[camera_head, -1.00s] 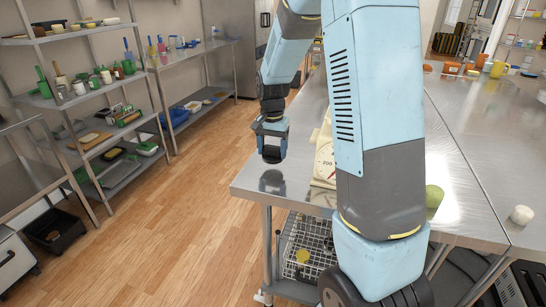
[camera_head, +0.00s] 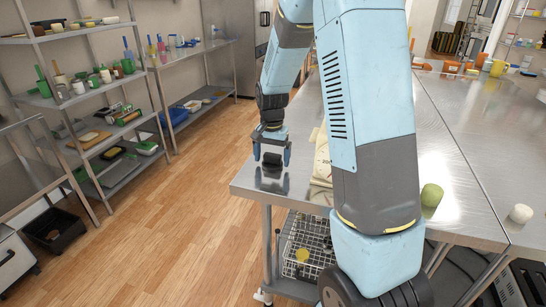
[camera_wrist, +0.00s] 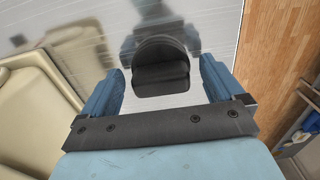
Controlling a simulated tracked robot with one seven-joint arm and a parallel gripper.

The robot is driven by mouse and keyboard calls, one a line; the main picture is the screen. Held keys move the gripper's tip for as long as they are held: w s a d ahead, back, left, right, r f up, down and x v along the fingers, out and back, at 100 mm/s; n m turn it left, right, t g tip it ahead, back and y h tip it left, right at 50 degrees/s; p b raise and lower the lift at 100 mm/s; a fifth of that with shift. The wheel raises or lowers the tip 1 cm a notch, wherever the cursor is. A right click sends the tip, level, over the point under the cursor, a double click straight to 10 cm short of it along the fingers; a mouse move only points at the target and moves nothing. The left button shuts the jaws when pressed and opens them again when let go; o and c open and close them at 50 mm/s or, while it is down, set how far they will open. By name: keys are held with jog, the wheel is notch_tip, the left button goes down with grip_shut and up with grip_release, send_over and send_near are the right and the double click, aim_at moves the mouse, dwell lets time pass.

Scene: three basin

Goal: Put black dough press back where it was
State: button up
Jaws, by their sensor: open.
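The black dough press (camera_head: 272,163) is at the near left corner of the steel table, with its dark reflection below it on the shiny top. My gripper (camera_head: 272,152) is open just above and around it, one finger on each side. In the wrist view the press (camera_wrist: 160,66) has a rounded dark top and sits between the two blue fingers (camera_wrist: 158,85), with gaps on both sides. I cannot tell whether its underside touches the table. Its lower part is hidden in the wrist view.
A green cylinder (camera_head: 432,195) and a white round item (camera_head: 521,214) are at the table's front right. Shelves (camera_head: 100,90) with utensils line the left wall. The wooden floor (camera_head: 190,200) between is clear.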

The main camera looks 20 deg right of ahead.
aim_at(272, 155)
jog(key=shift+r, duration=0.15)
notch_tip(272, 155, up, 11)
jog(key=s+r+n+t, duration=0.3)
jog(key=s+r, duration=0.7)
jog(key=s, duration=0.3)
jog(key=s+r+n+t, duration=0.1)
jog(key=s+n, duration=0.3)
jog(key=s, duration=1.1)
jog(key=shift+d+r+t, duration=0.3)
jog(key=shift+r+t, duration=0.1)
jog(key=shift+t, duration=0.4)
